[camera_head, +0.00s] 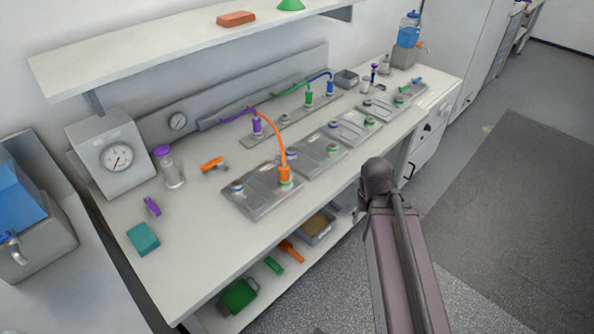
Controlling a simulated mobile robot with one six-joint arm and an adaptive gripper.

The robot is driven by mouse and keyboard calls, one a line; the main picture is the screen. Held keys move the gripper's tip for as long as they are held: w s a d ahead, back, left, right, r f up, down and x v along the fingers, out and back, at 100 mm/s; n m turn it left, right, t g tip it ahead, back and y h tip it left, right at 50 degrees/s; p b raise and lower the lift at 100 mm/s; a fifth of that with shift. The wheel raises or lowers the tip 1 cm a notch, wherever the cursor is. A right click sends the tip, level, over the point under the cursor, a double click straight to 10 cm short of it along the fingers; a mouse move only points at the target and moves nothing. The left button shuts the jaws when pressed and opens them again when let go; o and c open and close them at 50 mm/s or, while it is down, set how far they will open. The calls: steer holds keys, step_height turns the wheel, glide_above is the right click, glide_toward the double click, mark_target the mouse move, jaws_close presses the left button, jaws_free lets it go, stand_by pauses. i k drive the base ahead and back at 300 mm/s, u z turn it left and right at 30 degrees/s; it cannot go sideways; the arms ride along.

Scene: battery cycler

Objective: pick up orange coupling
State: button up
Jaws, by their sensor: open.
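An orange coupling (284,174) stands upright on the front-left metal plate (258,207), at its right end. An orange hose (275,128) arches up from it and back to the left, toward the rear strip. A separate orange piece (212,164) with a handle-like shape lies on the bench left of that plate; I cannot tell exactly what it is. My arm shows at the lower right, in front of the bench, apart from the coupling. My gripper is not visible.
Purple (256,125), green (308,98) and blue (330,87) couplings stand behind. A gauge box (107,177), a jar (172,172) and a teal block (143,239) stand left. The front-left bench top is mostly clear. An upper shelf (180,52) overhangs the back.

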mark_target(284, 168)
steer(key=z, duration=0.2)
steer(key=k, duration=1.15)
steer(key=u, duration=0.5)
steer(key=i, duration=1)
steer(key=u, duration=0.05)
